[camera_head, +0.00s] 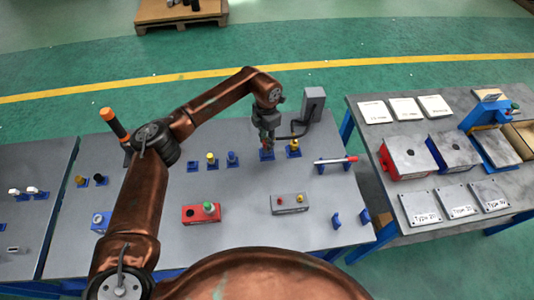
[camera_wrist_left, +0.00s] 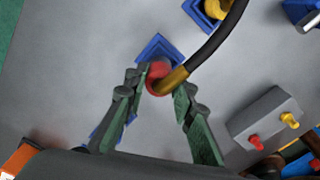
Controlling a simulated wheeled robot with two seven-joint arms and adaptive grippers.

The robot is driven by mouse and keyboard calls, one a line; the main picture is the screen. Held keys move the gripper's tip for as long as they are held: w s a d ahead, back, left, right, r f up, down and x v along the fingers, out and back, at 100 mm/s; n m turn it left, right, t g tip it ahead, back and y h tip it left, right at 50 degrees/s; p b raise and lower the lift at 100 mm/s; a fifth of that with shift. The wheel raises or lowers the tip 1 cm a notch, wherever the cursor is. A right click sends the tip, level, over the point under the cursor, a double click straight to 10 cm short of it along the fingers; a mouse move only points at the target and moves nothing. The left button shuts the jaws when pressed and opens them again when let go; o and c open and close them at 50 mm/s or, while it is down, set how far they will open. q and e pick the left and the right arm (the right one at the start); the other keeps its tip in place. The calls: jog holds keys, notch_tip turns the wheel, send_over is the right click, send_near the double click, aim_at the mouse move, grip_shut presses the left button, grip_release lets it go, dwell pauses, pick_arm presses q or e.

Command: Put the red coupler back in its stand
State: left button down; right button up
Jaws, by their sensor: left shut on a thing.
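The red coupler (camera_wrist_left: 157,72) shows between the fingers of my left gripper (camera_wrist_left: 161,84) in the left wrist view, with a brass-coloured end and a black hose (camera_wrist_left: 211,42) running to the upper right. My left gripper is shut on it. A blue stand (camera_wrist_left: 152,47) lies directly behind the coupler in that view and is partly covered by it. In the head view my left gripper (camera_head: 267,141) is just above the blue stand (camera_head: 266,156), near the table's back edge. I cannot tell whether the coupler touches the stand. My right gripper is not in view.
A yellow coupler in a blue stand (camera_head: 293,149) is close on the right, with a grey post (camera_head: 313,102) behind. Several small blue stands are to the left. A grey button box (camera_head: 289,203) and a red box (camera_head: 201,214) stand in front. The tabletop between is clear.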

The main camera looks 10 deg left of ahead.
pick_arm(q)
jog(key=shift+f+b, duration=0.6)
jog(key=shift+f, duration=0.9)
jog(key=c, duration=1.5)
grip_release()
jog(key=shift+r, duration=0.1)
jog(key=shift+c, duration=0.2)
jog(key=shift+r+p, duration=1.3)
jog(key=shift+r, duration=1.25)
jog(key=shift+w, duration=0.1)
notch_tip(320, 180, up, 12)
